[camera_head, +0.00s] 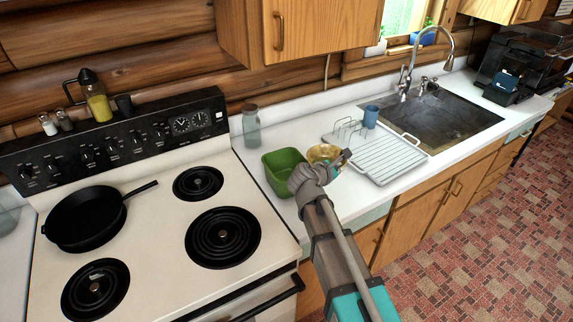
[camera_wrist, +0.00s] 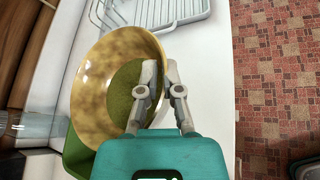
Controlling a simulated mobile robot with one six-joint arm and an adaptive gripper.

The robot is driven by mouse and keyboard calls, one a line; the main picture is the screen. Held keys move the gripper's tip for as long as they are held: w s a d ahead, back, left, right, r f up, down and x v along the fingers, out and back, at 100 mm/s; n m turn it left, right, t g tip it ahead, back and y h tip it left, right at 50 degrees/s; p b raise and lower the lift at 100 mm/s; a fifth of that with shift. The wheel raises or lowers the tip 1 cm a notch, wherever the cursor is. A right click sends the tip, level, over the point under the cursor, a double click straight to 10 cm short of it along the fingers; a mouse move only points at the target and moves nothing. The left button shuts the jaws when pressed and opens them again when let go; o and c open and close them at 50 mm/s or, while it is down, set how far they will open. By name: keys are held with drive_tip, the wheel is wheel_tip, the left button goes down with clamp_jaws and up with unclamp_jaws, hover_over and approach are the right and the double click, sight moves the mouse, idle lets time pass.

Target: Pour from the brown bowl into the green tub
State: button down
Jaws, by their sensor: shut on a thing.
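The brown bowl (camera_head: 321,152) is round and golden-brown with a speckled inside; it shows large in the wrist view (camera_wrist: 92,88). Green, grainy-looking contents (camera_wrist: 126,95) lie in it toward my gripper's side. My gripper (camera_head: 341,161) is shut on the bowl's rim, with its fingertips (camera_wrist: 160,68) at the rim's right side in the wrist view. The green tub (camera_head: 283,172) stands on the counter just left of the bowl. In the wrist view the tub (camera_wrist: 76,158) is partly hidden behind the bowl. I cannot tell exactly how high the bowl is held.
A glass bottle (camera_head: 251,127) stands behind the tub. A white dish rack (camera_head: 385,157) with a blue cup (camera_head: 370,116) is to the right, before the sink (camera_head: 440,112). The stove (camera_head: 150,210) with a black pan (camera_head: 85,217) is at left.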

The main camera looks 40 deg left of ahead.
sight(342, 162)
drive_tip(key=shift+w+a+f+n+y, duration=0.1)
drive_tip(key=shift+w+a+n+y, duration=0.1)
drive_tip(key=shift+w+n+y, duration=0.5)
drive_tip(key=shift+w+a+n+y, duration=0.3)
drive_tip(key=shift+w+y, duration=0.25)
drive_tip(key=shift+w, duration=0.3)
drive_tip(key=shift+w+a+f+n+y, duration=0.1)
drive_tip(key=shift+w+a+n+y, duration=0.05)
drive_tip(key=shift+w+n+y, duration=0.6)
drive_tip(key=shift+a+r, duration=0.1)
drive_tip(key=shift+r, duration=0.05)
